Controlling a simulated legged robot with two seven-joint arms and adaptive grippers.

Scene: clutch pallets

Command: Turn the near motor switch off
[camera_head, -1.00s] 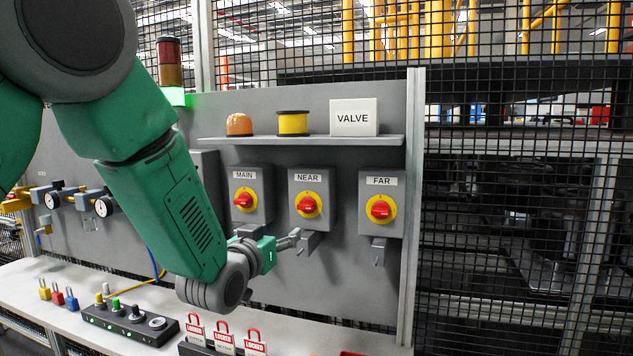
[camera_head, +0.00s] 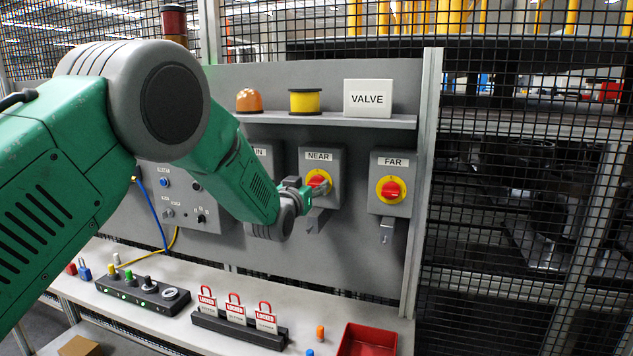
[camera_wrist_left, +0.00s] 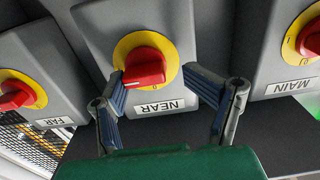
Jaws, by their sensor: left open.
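The near motor switch box (camera_head: 334,166) is grey, labelled NEAR, on the panel between the MAIN and FAR boxes. Its red knob on a yellow disc (camera_head: 318,180) is partly covered by my gripper in the head view. The left wrist view shows the red knob (camera_wrist_left: 145,68) and yellow disc upside down. My left gripper (camera_head: 312,187) is open in front of the near switch. In the left wrist view my left gripper (camera_wrist_left: 155,82) has one finger beside or against the knob and the other apart from it. The right gripper is not in view.
The FAR switch (camera_head: 391,189) is to the right; the MAIN box (camera_head: 264,155) is partly hidden by my arm. A shelf (camera_head: 330,120) with a VALVE sign runs above. Locked tags (camera_head: 236,310) and a red tray (camera_head: 368,340) are on the bench below.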

